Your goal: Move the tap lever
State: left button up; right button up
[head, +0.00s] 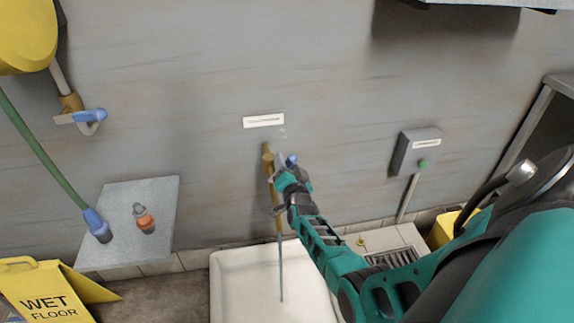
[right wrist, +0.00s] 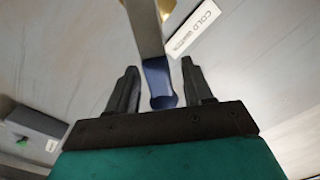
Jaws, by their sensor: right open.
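The tap (head: 267,160) is a brass fitting on the grey wall, below a white label. Its lever has a grey metal arm with a blue end (head: 292,160). In the right wrist view the lever's blue end (right wrist: 159,83) reaches down between the two black fingers. My right gripper (head: 283,176) is open at the tap, and it also shows in the right wrist view (right wrist: 158,67). Gaps show on both sides of the lever, so the fingers look apart from it. The gripper partly hides the tap in the head view. My left gripper is out of view.
A thin bluish stream (head: 281,265) drops from the tap into a white basin (head: 228,285). A grey switch box (head: 412,150) with a green button is on the wall at right. Another blue-handled valve (head: 90,115), a grey plate and a yellow wet-floor sign (head: 50,295) are at left.

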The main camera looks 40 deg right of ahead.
jog(key=shift+s, duration=0.1)
jog(key=shift+s+a+r+p, duration=0.15)
jog(key=shift+s+p, duration=0.05)
jog(key=shift+p, duration=0.2)
jog(key=p+v, duration=0.6)
jog(key=v, duration=0.6)
jog(key=shift+s, duration=0.1)
